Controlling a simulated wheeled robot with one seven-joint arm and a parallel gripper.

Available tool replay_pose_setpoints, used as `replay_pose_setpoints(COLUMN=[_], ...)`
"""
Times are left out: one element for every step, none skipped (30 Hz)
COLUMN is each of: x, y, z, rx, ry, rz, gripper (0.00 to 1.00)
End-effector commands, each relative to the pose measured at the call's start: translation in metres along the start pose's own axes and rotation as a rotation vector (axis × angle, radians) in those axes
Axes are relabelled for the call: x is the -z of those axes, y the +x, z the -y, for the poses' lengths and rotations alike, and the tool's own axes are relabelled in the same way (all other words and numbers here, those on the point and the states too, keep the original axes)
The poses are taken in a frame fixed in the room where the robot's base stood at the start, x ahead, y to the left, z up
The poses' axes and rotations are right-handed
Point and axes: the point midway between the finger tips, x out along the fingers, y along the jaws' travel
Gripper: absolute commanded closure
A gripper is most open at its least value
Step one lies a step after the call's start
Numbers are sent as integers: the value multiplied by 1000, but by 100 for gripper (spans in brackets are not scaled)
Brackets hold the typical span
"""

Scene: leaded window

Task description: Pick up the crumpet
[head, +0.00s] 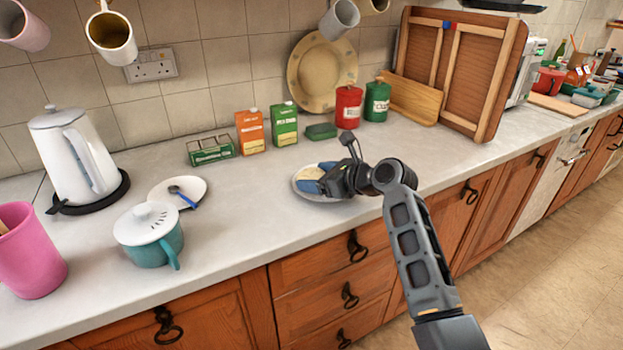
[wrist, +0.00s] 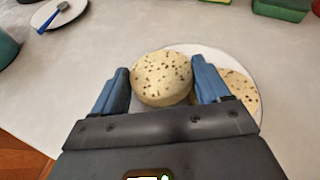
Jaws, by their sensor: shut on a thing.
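A round, pale, brown-speckled crumpet (wrist: 162,78) is between the two blue fingers of my gripper (wrist: 162,90) in the wrist view. The gripper is shut on it. A second speckled piece (wrist: 240,90) lies on the white plate (wrist: 258,75), to the right of the right finger and partly hidden by it. In the head view my gripper (head: 318,180) is over the plate (head: 302,192) on the worktop, and it hides most of what lies there. I cannot tell whether the held crumpet is clear of the plate.
Behind the plate stand a green block (head: 321,131), a red canister (head: 348,107) and a green canister (head: 377,101). The worktop around the plate is clear.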

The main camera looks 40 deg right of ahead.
Motion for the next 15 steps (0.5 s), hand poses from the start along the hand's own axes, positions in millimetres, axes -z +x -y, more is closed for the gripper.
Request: replay_pose_setpoints(x=[0, 0, 0, 0, 0, 0, 0, 0, 0, 0, 0, -1, -1, -2, -4], y=[0, 0, 0, 0, 0, 0, 0, 0, 0, 0, 0, 0, 0, -1, -1], z=[0, 0, 0, 0, 0, 0, 0, 0, 0, 0, 0, 0, 0, 0, 0], rx=[0, 0, 0, 0, 0, 0, 0, 0, 0, 0, 0, 0, 0, 0, 0], ry=[0, 0, 0, 0, 0, 0, 0, 0, 0, 0, 0, 0, 0, 0, -1], rz=[0, 0, 0, 0, 0, 0, 0, 0, 0, 0, 0, 1, 1, 1, 1], gripper=[42, 45, 49, 52, 55, 58, 60, 60, 60, 60, 60, 60, 60, 60, 60])
